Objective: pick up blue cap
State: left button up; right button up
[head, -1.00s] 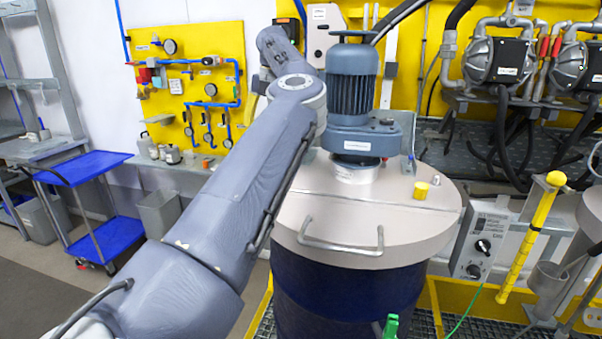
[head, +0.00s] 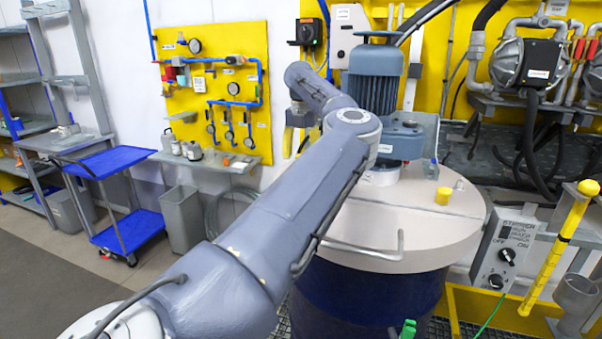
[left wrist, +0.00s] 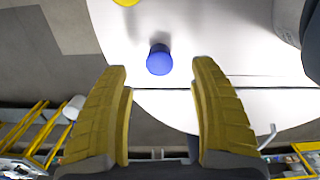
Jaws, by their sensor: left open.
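The blue cap (left wrist: 159,60) shows in the left wrist view on the pale drum lid (left wrist: 235,70). It lies between the two yellow fingertips in the picture, with a clear gap on both sides. My left gripper (left wrist: 160,66) is open and empty. In the head view my left gripper (head: 296,148) hangs past the far end of my arm, left of the drum, partly hidden. The blue cap is not visible in the head view; my left arm covers the left part of the lid (head: 450,215). My right gripper is not in view.
A blue-grey motor (head: 376,80) stands on the lid, with a yellow cap (head: 443,196) right of it. A bent lid handle (head: 370,252) is at the front. A stirrer control box (head: 505,250) and yellow rod (head: 560,250) stand to the right. A blue cart (head: 110,165) is at left.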

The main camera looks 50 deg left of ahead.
pick_arm(q)
jog(key=shift+f, duration=2.95)
jog(key=shift+s, duration=0.1)
jog(key=c, duration=1.2)
